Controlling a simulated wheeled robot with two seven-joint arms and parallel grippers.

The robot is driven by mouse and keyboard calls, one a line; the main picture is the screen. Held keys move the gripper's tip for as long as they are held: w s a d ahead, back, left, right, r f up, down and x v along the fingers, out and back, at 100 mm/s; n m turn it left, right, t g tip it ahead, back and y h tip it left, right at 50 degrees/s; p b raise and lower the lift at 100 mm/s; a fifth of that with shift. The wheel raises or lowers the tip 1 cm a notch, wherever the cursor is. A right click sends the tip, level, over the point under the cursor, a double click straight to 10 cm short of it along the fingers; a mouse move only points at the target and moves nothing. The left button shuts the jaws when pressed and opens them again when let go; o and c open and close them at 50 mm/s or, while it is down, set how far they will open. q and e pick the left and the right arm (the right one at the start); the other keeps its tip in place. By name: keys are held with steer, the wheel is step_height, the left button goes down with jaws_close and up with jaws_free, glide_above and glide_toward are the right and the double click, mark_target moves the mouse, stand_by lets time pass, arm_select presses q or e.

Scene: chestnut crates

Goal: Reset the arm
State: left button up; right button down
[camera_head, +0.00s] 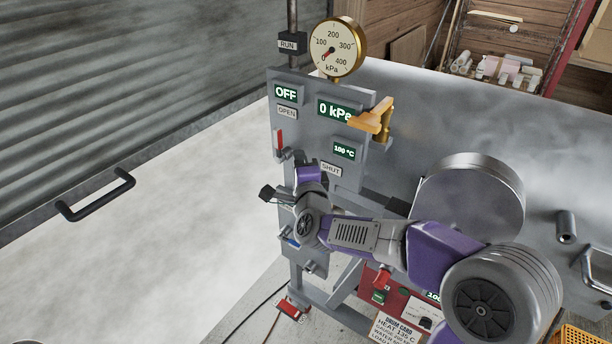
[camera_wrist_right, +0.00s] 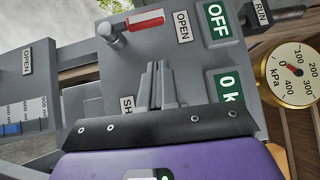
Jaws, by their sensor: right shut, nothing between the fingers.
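My right arm reaches in from the right in the head view. Its purple and grey gripper (camera_head: 300,161) is close to the front of the grey control panel (camera_head: 312,122). In the wrist view the right gripper (camera_wrist_right: 157,70) has its fingers together and empty, pointing toward the panel's edge near a red-handled lever (camera_wrist_right: 145,21). That red lever (camera_head: 279,143) also shows in the head view, at the panel's left side. The fingers look apart from it, though the gap is hard to judge. My left gripper is out of view.
A brass pressure gauge (camera_head: 336,48) stands above the panel, and an orange handle (camera_head: 378,118) sticks out at its right. The panel displays read OFF, 0 kPa and 100 °C. A metal drum (camera_head: 470,195) is to the right. A pale steamy area (camera_head: 150,220) lies left.

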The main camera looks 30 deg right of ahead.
steer(key=v, duration=0.5)
steer(key=shift+s+r, duration=0.1)
steer(key=a+f+n+g+y, duration=0.35)
steer(key=f+n, duration=0.25)
steer(key=f, duration=0.9)
steer(key=a+f+n+g+y, duration=0.2)
steer(key=a+f+n+g, duration=0.25)
steer(key=f, duration=1.05)
steer(key=s+a+f+n+g+y, duration=0.2)
steer(key=s+a+f+n+g, duration=0.2)
steer(key=s+f, duration=0.6)
steer(key=s+a+f+n+g+y, duration=0.2)
steer(key=s+a+f+n+g, duration=0.2)
steer(key=s+f, duration=0.6)
steer(key=shift+s+a+f+n+g, duration=0.35)
steer(key=shift+s+g, duration=0.25)
steer(key=shift+s, duration=0.5)
steer(key=shift+d, duration=0.1)
